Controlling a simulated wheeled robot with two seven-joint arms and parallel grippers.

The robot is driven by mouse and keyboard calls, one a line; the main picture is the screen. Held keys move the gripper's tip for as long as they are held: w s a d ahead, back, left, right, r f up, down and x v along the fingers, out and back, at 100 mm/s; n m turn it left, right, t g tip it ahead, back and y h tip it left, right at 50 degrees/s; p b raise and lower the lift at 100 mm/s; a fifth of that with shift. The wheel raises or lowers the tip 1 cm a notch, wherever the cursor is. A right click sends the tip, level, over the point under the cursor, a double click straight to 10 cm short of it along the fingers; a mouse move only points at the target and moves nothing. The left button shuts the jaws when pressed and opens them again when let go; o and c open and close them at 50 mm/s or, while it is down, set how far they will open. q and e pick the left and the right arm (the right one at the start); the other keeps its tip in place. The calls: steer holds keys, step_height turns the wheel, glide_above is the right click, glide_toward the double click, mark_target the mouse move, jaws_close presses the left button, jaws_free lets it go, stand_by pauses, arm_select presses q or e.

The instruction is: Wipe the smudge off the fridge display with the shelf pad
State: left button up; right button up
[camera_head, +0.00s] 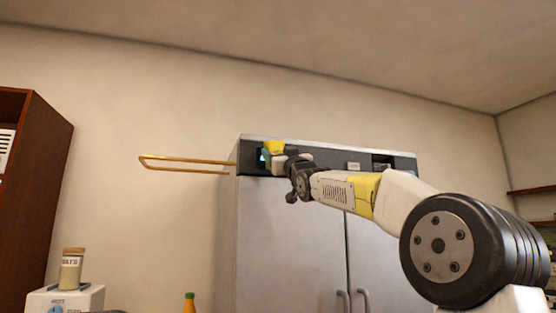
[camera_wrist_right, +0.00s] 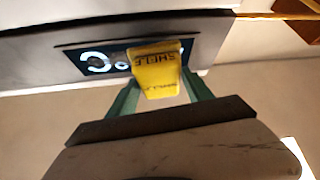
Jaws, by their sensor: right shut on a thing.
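The fridge (camera_head: 290,240) is tall and grey, with a dark strip along its top front. The fridge display (camera_wrist_right: 105,62) is a dark panel with pale lit characters; in the head view only a small lit part (camera_head: 262,157) shows. The yellow shelf pad (camera_wrist_right: 157,72), printed "SHELF", is between the fingers of my right gripper (camera_wrist_right: 160,95). The pad overlaps the display's middle in the wrist view; I cannot tell whether it touches. In the head view the pad (camera_head: 274,147) is at the display's upper right. My left gripper is not in view.
A brass rail (camera_head: 185,158) sticks out left of the fridge top. A brown shelf (camera_head: 38,180) stands at far left. A labelled jar (camera_head: 71,268) stands on a white appliance (camera_head: 65,299). An orange bottle (camera_head: 189,304) is low, left of the fridge.

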steer(key=shift+w+a, duration=0.3)
steer(key=shift+w, duration=0.6)
steer(key=w+d, duration=0.3)
steer(key=d, duration=0.7)
steer(key=shift+w+d, duration=0.2)
steer(key=shift+d, duration=0.1)
stand_by(0.8)
steer(key=shift+a, duration=0.1)
steer(key=shift+s+a, duration=0.55)
steer(key=shift+a, duration=1.2)
steer(key=shift+s+a, duration=0.6)
steer(key=shift+a, duration=1.1)
steer(key=shift+s+a, duration=0.55)
steer(key=shift+a, duration=1.2)
